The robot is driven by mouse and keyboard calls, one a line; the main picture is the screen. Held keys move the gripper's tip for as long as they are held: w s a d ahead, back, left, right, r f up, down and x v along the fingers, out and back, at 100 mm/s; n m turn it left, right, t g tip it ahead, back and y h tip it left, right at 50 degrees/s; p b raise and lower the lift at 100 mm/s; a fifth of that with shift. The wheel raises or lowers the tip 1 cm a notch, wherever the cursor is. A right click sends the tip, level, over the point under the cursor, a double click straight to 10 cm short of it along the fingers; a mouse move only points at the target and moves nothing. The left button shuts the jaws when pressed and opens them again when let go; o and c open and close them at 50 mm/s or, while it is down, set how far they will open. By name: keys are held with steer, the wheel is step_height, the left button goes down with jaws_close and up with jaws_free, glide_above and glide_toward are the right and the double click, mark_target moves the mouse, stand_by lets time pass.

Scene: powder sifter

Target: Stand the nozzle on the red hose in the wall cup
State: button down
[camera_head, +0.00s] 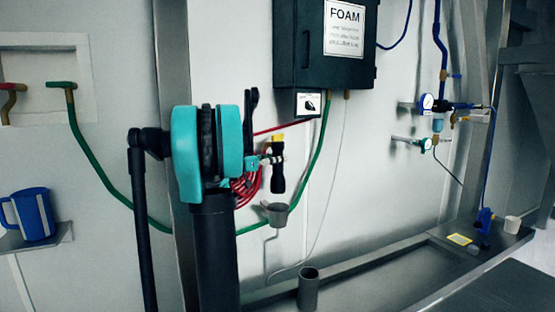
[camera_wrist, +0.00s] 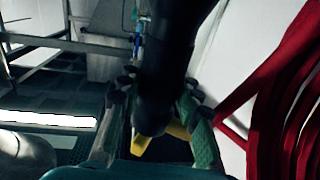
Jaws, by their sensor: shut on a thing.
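The nozzle (camera_head: 278,178) is black with a yellow top part. It hangs roughly upright in the head view, held by my gripper (camera_head: 268,160). In the wrist view the dark nozzle (camera_wrist: 165,75) lies between the two fingers of my gripper (camera_wrist: 160,92), with its yellow part near the palm. The red hose (camera_head: 244,188) hangs in coils behind my wrist and shows large at the right of the wrist view (camera_wrist: 275,110). The grey wall cup (camera_head: 276,207) sits just below the nozzle in the head view. Its opening looks empty; the depth gap between them is unclear.
A black FOAM box (camera_head: 305,45) hangs above on the wall. A green hose (camera_head: 308,165) passes behind the cup. A grey cylinder (camera_head: 308,288) stands below on the metal ledge (camera_head: 375,272). A blue jug (camera_head: 32,212) sits on a shelf at left. Gauges and valves (camera_head: 428,103) are at right.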

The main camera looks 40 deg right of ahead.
mark_target(277, 192)
steer(key=shift+f, duration=6.9)
steer(key=c, duration=1)
jaws_free()
